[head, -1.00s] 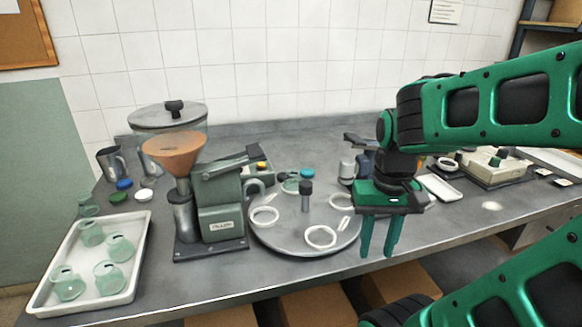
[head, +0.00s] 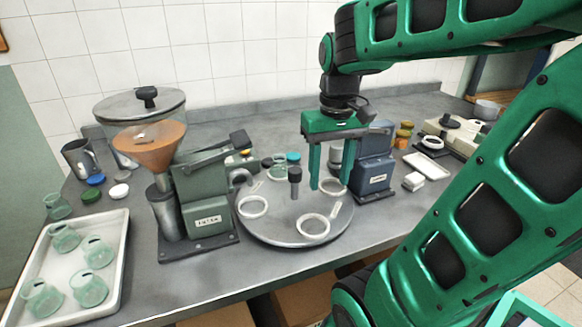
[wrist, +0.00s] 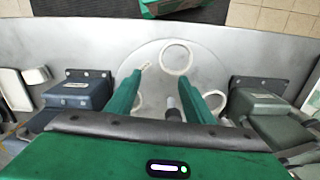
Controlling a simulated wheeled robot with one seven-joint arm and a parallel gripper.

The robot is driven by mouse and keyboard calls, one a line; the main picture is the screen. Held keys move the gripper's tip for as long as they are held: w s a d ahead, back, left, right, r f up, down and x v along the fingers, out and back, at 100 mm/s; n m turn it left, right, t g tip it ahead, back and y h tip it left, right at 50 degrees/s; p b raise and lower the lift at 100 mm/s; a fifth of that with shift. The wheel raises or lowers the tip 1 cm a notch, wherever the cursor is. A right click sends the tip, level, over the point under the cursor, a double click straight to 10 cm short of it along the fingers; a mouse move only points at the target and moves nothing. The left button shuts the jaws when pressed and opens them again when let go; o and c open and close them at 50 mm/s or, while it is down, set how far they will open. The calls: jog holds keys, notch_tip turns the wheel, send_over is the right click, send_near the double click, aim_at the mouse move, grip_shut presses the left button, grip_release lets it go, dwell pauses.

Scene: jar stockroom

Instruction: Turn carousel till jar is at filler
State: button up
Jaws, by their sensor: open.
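The carousel (head: 275,228) is a round grey turntable with several white rings on it and a dark-topped post (head: 295,182) at its middle. A greenish glass jar (head: 278,170) stands at its back edge, partly hidden behind the post. The green-grey machine (head: 205,195) with a copper funnel (head: 149,146) stands left of the carousel; its label is too blurred to read surely. My gripper (head: 330,187) is open and empty, fingers pointing down over the carousel's right part. In the wrist view, the fingers (wrist: 166,75) straddle the area beside the post; contact cannot be told.
A blue machine (head: 374,165) stands close to the right of my gripper. A white tray (head: 118,262) with several glass jars lies at the left. Coloured lids (head: 91,195) lie behind the tray. A small white dish (head: 427,165) and a balance-like device are at the right.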

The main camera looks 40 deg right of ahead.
aim_at(295, 170)
jog(key=w+r+n, duration=0.3)
jog(key=w+r, duration=0.4)
jog(key=w, duration=0.4)
jog(key=f, duration=1.1)
jog(key=shift+w+a, duration=0.2)
jog(key=shift+a, duration=0.1)
grip_shut()
